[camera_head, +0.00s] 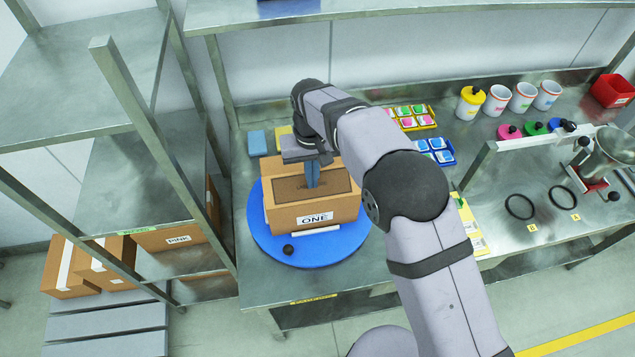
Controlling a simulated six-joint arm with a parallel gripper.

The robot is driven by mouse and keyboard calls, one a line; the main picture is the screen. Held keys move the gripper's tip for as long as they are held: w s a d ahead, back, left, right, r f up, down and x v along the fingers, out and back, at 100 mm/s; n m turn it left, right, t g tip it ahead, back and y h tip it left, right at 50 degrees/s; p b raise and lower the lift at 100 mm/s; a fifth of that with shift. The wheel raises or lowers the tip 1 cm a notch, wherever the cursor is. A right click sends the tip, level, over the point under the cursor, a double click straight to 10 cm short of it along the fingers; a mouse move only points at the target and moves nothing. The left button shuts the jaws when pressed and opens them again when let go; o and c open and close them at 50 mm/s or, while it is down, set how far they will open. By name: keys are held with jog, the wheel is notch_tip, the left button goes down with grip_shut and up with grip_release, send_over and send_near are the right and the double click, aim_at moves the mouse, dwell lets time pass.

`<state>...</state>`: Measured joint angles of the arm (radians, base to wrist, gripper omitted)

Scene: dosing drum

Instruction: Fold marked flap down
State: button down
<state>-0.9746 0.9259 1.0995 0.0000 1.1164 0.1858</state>
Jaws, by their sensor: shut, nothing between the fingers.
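An open-looking cardboard box (284,221) sits on a round blue turntable (257,234). A white label reading "ONE" (315,219) is on its front side. A darker brown recessed area with faint print (290,190) shows at its top. I cannot tell for certain which panel is the marked flap; the arm hides the box's back right. My gripper (312,184) points down over the top of the box, its blue fingers shut with nothing between them. Whether the fingertips touch the box is unclear.
A black knob (288,250) is on the turntable's front edge. Yellow trays (416,118) and blue trays (434,152) of coloured packets lie behind the arm. Several cups (497,101) stand at the back. A metal shelf (150,170) stands close on the left.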

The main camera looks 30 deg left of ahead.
jog(key=shift+w+a, duration=0.25)
dwell(0.3)
jog(key=shift+w+a+f, duration=0.25)
jog(key=shift+f, duration=0.15)
jog(key=shift+w+a+f, duration=0.2)
jog(key=shift+f, duration=0.7)
jog(key=shift+r, duration=0.15)
notch_tip(320, 180, up, 6)
jog(key=p, duration=0.4)
jog(key=shift+a+f, duration=0.1)
jog(key=shift+f, duration=0.15)
jog(key=shift+r, duration=1.15)
